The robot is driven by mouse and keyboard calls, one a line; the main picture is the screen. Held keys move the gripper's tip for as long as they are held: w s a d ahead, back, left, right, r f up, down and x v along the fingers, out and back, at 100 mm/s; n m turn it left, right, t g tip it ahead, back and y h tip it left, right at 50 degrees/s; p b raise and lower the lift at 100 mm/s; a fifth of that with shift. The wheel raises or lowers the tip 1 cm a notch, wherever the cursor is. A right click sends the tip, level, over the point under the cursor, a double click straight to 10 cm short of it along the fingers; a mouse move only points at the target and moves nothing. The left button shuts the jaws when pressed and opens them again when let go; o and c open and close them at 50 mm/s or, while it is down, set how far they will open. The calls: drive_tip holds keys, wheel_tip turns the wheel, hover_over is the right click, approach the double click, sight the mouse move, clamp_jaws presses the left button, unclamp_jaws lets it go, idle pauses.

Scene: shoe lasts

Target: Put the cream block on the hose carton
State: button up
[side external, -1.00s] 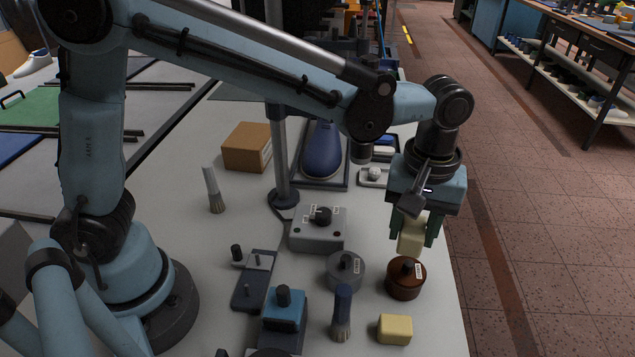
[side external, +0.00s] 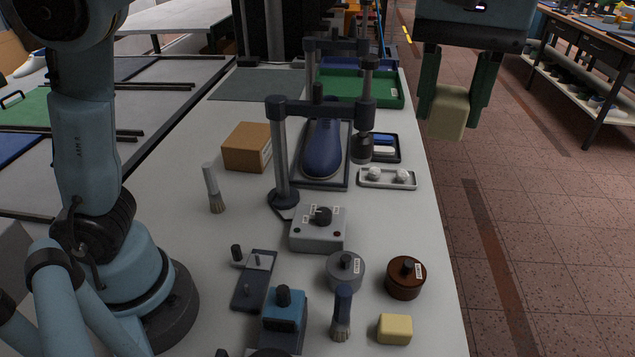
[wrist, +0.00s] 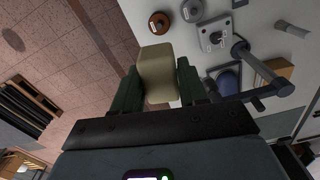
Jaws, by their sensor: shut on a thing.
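My gripper (side external: 451,108) is shut on the cream block (side external: 447,116), held between its two green fingers high up. In the side view it appears past the table's right edge, against the tiled floor. The block also shows between the fingers in the wrist view (wrist: 157,75). The brown carton (side external: 246,148), which I take to be the hose carton, sits on the table left of the grey post, far from my gripper. Its top looks bare. Part of it also shows at the right in the wrist view (wrist: 281,69).
A clamp stand (side external: 283,160) with a blue shoe last (side external: 322,145) stands just right of the carton. A brush (side external: 213,190) stands in front of it. A grey control box (side external: 318,230), round tins (side external: 405,278) and a yellow block (side external: 395,329) are nearer.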

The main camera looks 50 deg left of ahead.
wheel_tip(320, 180, up, 5)
drive_tip(key=shift+r, duration=0.2)
drive_tip(key=w+a+n, duration=0.4)
drive_tip(key=a+n, duration=0.1)
drive_tip(key=a, duration=0.4)
drive_tip(key=n, duration=1.5)
hover_over(249, 135)
wheel_tip(249, 135, down, 25)
drive_tip(key=shift+w+r, duration=0.1)
drive_tip(key=shift+f, duration=2.1)
drive_tip(key=shift+f, duration=0.1)
